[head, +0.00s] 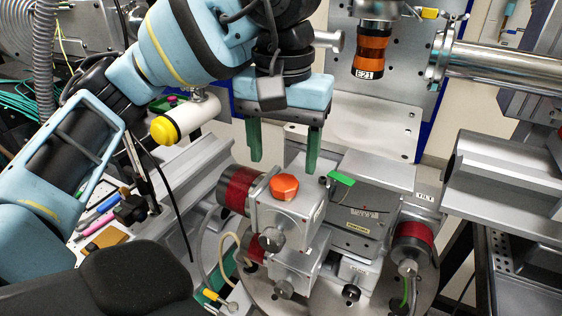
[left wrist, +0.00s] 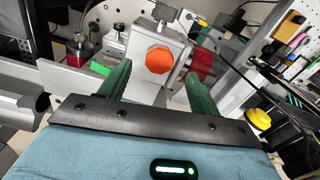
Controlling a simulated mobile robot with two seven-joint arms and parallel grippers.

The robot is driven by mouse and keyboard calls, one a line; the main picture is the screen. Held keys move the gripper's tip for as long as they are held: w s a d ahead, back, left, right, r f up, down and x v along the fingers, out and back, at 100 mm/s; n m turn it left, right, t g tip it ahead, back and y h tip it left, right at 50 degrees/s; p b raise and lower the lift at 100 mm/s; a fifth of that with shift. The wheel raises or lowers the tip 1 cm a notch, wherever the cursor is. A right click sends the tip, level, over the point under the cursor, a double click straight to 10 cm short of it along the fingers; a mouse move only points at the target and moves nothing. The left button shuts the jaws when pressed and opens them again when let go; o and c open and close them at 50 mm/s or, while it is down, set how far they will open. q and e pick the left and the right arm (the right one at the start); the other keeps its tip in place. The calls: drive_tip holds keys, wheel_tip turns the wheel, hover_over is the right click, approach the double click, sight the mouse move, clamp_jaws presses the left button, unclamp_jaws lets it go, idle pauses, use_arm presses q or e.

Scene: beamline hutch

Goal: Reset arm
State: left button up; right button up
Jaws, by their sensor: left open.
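My left arm comes in from the left in the head view, and its gripper (head: 283,146) points down with two green fingers spread apart and nothing between them. It hangs above and behind the metal stage assembly with an orange octagonal knob (head: 285,187) on top. In the left wrist view the open green fingers (left wrist: 158,88) stand either side of the same orange knob (left wrist: 159,60), which lies beyond the fingertips and looks apart from them. A small green tab (head: 341,178) lies on the stage right of the knob. My right gripper is in neither view.
A yellow-capped white cylinder (head: 164,130) sits close below my left forearm. An orange-and-black objective marked E21 (head: 370,50) hangs right of the gripper. A steel tube (head: 500,66) and a grey metal block (head: 510,185) stand at the right. Cables clutter the left.

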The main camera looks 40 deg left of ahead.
use_arm(q)
wheel_tip(320, 180, up, 3)
drive_tip(key=shift+r+p, duration=0.15)
drive_tip(key=shift+p, duration=0.25)
drive_tip(key=shift+s, duration=0.1)
